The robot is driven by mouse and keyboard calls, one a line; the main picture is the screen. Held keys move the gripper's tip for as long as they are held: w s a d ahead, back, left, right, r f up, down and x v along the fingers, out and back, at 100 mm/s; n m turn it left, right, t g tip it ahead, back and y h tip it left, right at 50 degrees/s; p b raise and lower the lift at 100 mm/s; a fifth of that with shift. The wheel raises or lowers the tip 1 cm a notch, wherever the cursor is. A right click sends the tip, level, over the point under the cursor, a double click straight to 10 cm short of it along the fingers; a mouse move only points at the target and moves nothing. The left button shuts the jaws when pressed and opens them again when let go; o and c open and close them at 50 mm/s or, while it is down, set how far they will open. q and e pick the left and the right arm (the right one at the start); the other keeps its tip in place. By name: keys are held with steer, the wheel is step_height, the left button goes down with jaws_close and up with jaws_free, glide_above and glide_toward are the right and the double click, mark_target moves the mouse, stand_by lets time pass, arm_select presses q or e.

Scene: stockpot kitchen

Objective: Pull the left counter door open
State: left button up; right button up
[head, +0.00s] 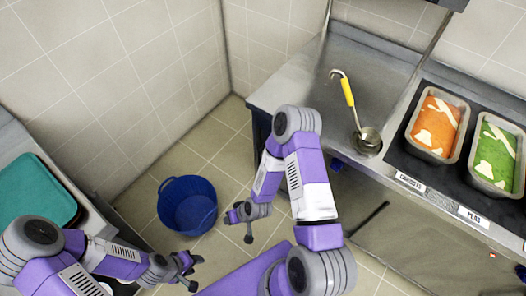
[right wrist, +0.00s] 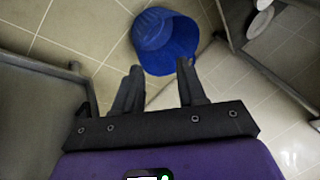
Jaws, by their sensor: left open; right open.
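The steel counter (head: 300,75) stands at the right in the head view. Its front below the top is a grey panel (head: 420,245) with a dark bar (head: 370,219) like a handle; I cannot make out the door's edges, and my right arm covers part of this side. My right gripper (head: 238,226) is open and empty, pointing left, away from the bar and over the floor. In the right wrist view its fingers (right wrist: 159,85) are apart with nothing between them. My left gripper (head: 191,264) is open and empty at the lower left, far from the counter.
A blue bucket (head: 187,205) stands on the tiled floor between the counters; it also shows in the right wrist view (right wrist: 165,42). A ladle (head: 349,95) and food pans (head: 437,125) are on the counter. A teal tray (head: 35,195) lies at left. Floor behind the bucket is clear.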

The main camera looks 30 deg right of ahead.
steer(key=w+d+f+t+h+b, duration=0.25)
steer(key=w+f+t, duration=0.3)
steer(key=w, duration=0.55)
steer(key=m+t+h+b, duration=0.4)
steer(key=m+t+h, duration=0.15)
steer(key=h, duration=0.65)
glide_toward(260, 157)
steer(key=x, duration=0.4)
steer(key=shift+n+y, duration=0.25)
steer(key=shift+n, duration=0.1)
steer(key=b+x, duration=0.1)
steer(key=x, duration=0.2)
steer(key=b+x, duration=0.1)
steer(key=x, duration=0.2)
steer(key=shift+s+f, duration=0.1)
steer(key=shift+f, duration=0.15)
steer(key=shift+w+d+b, duration=0.3)
steer(key=shift+w, duration=0.15)
steer(key=shift+r, duration=0.1)
jaws_close()
